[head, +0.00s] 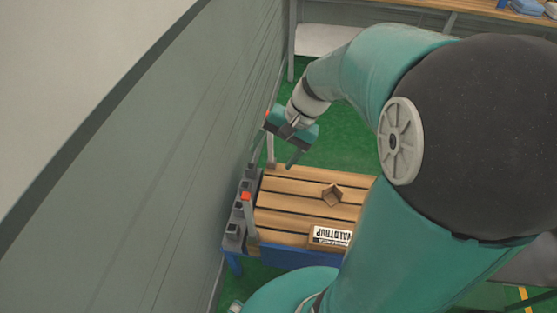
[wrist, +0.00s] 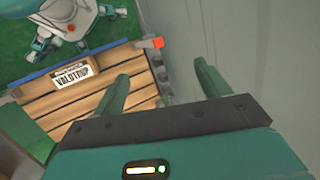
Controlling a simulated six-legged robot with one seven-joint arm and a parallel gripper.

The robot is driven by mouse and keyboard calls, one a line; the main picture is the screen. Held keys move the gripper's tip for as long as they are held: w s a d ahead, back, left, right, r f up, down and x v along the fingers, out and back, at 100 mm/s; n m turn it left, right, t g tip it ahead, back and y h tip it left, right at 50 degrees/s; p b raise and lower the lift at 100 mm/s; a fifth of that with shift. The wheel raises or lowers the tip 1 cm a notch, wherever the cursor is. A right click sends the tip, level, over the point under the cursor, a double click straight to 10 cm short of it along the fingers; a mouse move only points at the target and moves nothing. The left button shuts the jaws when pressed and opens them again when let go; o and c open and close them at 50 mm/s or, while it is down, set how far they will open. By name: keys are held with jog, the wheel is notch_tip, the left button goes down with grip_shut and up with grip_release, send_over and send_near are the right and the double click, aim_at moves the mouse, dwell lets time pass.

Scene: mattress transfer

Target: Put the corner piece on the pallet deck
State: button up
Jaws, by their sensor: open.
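The corner piece (head: 333,194), a small brown folded angle, rests on the pallet deck (head: 280,202), right of its middle in the head view. The deck is made of light wooden slats with dark gaps, and it shows in the wrist view too (wrist: 92,101). I cannot make out the corner piece in the wrist view. My gripper (head: 276,153) is open and empty, above the far left end of the deck and apart from the corner piece. In the wrist view its two green fingers (wrist: 161,72) are spread wide.
A VALDTRUP label box (head: 331,236) sits at the deck's near edge. Grey posts, one with a red cap (head: 246,197), line the deck's left side beside a tall grey wall (head: 150,170). Green floor (head: 345,140) lies behind. A wooden table (head: 440,12) stands at the back.

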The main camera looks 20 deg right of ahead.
jog(key=s+a+r+n+t+h, duration=0.4)
jog(key=s+r+n, duration=0.3)
jog(key=s+r, duration=0.2)
jog(key=shift+s+r+t+h, duration=0.3)
jog(key=shift+s+r+h, duration=0.05)
jog(key=shift+s+h, duration=0.4)
jog(key=shift+s, duration=0.1)
dwell(0.3)
